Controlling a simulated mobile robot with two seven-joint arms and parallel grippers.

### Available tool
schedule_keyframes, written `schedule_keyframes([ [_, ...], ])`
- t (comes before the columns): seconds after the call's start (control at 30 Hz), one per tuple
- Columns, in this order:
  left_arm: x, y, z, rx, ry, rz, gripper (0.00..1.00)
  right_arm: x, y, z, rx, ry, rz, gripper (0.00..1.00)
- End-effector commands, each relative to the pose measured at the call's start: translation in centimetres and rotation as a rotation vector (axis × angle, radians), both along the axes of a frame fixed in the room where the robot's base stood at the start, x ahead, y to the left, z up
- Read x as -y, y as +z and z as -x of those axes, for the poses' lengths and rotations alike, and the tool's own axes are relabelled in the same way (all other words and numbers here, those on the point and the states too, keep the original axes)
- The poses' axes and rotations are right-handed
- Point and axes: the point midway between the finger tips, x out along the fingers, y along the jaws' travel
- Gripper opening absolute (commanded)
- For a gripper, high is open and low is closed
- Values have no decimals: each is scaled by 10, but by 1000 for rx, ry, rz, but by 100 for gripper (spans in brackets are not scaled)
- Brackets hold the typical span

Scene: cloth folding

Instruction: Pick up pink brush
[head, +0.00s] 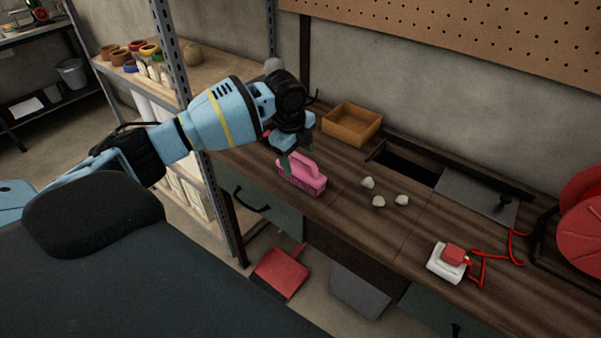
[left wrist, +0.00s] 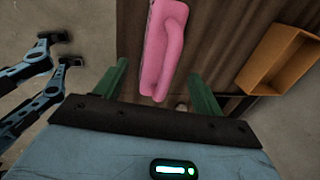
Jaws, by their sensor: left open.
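The pink brush (head: 301,173) lies on the wooden workbench (head: 330,205), near its left end, with its bristles facing down. My left gripper (head: 292,155) is just above and beside the brush in the head view. In the left wrist view, the brush's pink handle (left wrist: 165,45) lies ahead and between the two green fingers of my left gripper (left wrist: 155,85). The fingers stand wide apart, with gaps to the handle on both sides. They do not grip it. My right gripper is not in view.
A wooden tray (head: 352,124) stands behind the brush. Several pale stones (head: 379,201) lie to its right. Further right are a white and red object (head: 448,262) and a red cable reel (head: 580,212). A metal shelf post (head: 178,60) stands left. A red dustpan (head: 280,272) lies below.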

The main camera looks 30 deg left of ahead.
Motion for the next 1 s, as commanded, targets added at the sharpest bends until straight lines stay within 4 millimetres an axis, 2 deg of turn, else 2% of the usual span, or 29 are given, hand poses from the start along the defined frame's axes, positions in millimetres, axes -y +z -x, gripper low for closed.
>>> schedule_keyframes([
  [0.1, 2, -19, -1, -3, 0, 0, 69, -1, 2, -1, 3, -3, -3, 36],
  [0.23, 2, -34, -4, -2, 0, 0, 69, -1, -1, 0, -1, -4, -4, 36],
  [0.57, 2, -39, -6, 0, 0, 0, 69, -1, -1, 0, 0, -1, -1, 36],
  [0.9, 2, -39, -6, 0, 0, 0, 24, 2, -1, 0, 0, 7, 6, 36],
  [0.97, 2, -39, -6, 0, 0, 0, 17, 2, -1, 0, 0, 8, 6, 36],
  [1.0, 2, -39, -6, 1, 0, 0, 17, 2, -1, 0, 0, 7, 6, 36],
])
